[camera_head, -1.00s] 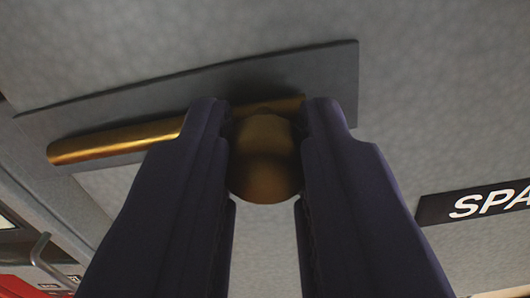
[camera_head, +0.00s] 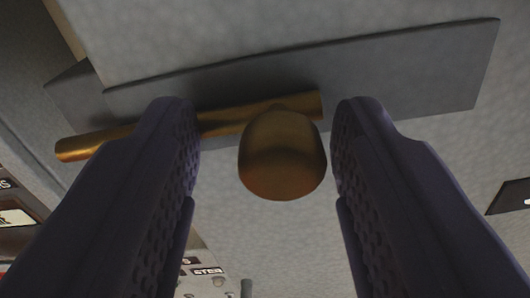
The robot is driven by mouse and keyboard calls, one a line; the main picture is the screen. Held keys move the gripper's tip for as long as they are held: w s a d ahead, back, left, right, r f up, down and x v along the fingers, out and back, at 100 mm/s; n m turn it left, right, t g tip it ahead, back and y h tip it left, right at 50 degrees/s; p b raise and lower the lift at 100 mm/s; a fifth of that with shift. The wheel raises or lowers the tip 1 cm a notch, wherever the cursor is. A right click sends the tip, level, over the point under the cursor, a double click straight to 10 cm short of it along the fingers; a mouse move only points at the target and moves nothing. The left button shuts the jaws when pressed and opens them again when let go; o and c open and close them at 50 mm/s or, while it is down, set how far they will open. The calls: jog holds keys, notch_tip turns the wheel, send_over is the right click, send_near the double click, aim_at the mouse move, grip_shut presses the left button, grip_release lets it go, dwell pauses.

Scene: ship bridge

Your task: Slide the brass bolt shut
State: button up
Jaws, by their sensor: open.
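The brass bolt (camera_head: 222,122) is a rod lying along a grey backing plate (camera_head: 415,70) on a pale speckled panel. Its left end sticks out past the left finger, near a small grey block (camera_head: 76,88) at the plate's left end. A round brass knob (camera_head: 282,155) stands out from the rod near its right end, toward the camera. My gripper (camera_head: 262,115) is open, with one dark finger on each side of the knob. A gap shows on both sides of the knob, narrower at the right finger. The left finger hides part of the rod.
A dark label (camera_head: 510,197) is cut off at the right edge. Panels with small labels and controls (camera_head: 205,272) show at the lower left and bottom. The pale panel around the plate is mostly bare.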

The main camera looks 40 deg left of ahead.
jog(key=b+v, duration=0.3)
jog(key=v, duration=0.4)
jog(key=shift+s+d, duration=0.15)
jog(key=shift+s, duration=0.2)
jog(key=w+d+f+m+h+b, duration=0.1)
jog(key=d+f+h+b, duration=0.2)
jog(key=f+b, duration=0.8)
jog(key=w+d+f+m+h+b, duration=0.1)
jog(key=d+f+h+b, duration=0.2)
jog(key=f+b, duration=0.9)
jog(key=w+d+f+m+h+b, duration=0.1)
jog(key=d+f+h+b, duration=0.2)
jog(key=f, duration=1.5)
jog(key=d+b, duration=0.4)
jog(key=b, duration=0.4)
jog(key=shift+w+d+f+m+b, duration=0.15)
jog(key=shift+w+f+m+b, duration=0.1)
jog(key=shift+f+m+b, duration=0.15)
